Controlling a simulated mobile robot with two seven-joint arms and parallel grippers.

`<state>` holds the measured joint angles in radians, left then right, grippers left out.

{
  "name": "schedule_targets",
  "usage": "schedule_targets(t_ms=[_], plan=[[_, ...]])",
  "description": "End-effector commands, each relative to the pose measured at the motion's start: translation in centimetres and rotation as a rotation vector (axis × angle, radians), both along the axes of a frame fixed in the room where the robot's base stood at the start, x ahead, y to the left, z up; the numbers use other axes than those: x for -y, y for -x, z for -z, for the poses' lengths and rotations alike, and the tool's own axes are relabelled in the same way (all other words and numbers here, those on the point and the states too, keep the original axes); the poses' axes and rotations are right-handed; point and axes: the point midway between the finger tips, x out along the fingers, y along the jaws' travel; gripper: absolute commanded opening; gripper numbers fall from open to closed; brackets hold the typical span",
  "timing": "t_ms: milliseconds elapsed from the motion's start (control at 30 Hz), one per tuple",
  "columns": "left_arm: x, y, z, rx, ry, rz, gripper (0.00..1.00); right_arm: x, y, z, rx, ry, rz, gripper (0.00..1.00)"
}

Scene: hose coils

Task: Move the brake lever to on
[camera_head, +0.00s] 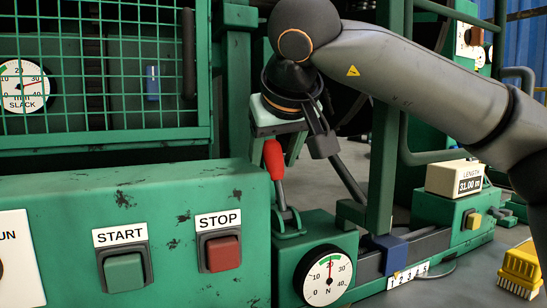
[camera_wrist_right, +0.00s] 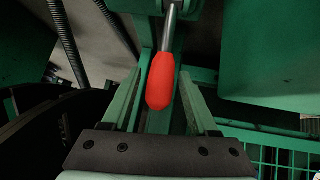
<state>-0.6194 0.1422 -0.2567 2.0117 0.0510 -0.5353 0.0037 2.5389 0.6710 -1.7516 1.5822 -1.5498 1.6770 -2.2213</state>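The brake lever has a red grip (camera_head: 274,159) on a metal rod and rises from a green bracket behind the tension dial. It stands nearly upright in the head view. My right gripper (camera_head: 277,150) comes down over it from above, fingers pointing down. In the right wrist view the red grip (camera_wrist_right: 161,80) lies between the two pale green fingers of my right gripper (camera_wrist_right: 162,85), with a visible gap on each side. The gripper is open and not closed on the grip. No on or off marking for the lever shows. My left gripper is out of view.
The green panel in front carries a START button (camera_head: 123,272) and a red STOP button (camera_head: 223,253). A round N dial (camera_head: 328,276) sits right of them. A mesh guard (camera_head: 110,70) stands behind at left. A green post (camera_head: 383,150) rises close right of my gripper.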

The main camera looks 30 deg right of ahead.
Motion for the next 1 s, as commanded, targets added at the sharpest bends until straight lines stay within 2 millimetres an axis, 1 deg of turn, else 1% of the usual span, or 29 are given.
schedule_targets(t_ms=[33, 67, 500, 1000], plan=[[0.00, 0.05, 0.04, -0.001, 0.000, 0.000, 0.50, 0.01, 0.01, -0.01, 0.000, 0.000, 0.000, 0.53], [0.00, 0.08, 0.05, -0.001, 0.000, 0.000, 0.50, 0.01, 0.02, -0.02, 0.000, 0.000, 0.000, 0.49], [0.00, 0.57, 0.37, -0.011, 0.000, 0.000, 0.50, 0.02, 0.02, -0.05, 0.001, -0.001, 0.001, 0.00], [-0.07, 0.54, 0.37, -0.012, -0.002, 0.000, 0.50, 0.04, 0.03, -0.08, 0.001, 0.000, 0.001, 0.00]])
